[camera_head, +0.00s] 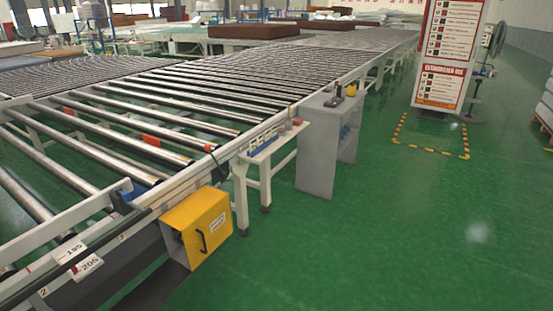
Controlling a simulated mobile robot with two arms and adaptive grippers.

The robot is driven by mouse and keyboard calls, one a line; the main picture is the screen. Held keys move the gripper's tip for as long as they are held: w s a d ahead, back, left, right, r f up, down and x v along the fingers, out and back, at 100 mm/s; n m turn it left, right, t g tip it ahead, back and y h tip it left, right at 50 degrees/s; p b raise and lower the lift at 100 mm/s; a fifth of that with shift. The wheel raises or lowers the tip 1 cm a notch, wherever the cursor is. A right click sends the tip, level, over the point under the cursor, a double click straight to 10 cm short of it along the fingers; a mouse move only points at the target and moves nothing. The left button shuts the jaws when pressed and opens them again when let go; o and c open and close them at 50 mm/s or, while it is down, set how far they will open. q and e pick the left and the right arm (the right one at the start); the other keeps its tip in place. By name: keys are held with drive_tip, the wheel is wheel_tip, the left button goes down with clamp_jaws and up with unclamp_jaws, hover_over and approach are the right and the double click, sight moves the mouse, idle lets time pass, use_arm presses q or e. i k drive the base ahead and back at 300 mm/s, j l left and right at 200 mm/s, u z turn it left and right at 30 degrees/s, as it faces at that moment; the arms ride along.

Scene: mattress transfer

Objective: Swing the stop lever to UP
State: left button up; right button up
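No part that I can clearly tell as the stop lever, and no UP marking, is readable in the head view. A yellow box (196,228) with a thin black handle (203,243) on its face hangs at the side of the roller conveyor (165,188). A small dark upright part (338,91) stands on top of the grey cabinet (318,160) beside the conveyor; it is too small to identify. Neither of my grippers is in view.
A strip with small controls and a red knob (297,122) runs along the conveyor's edge. A sign board (447,55) stands at the back right behind yellow-black floor tape (432,156). Brown mattresses (253,30) lie at the back. The green floor (410,240) at right is clear.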

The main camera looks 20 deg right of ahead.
sight(206, 147)
drive_tip(key=z, duration=0.25)
drive_tip(key=i+z, duration=0.3)
drive_tip(key=i, duration=0.55)
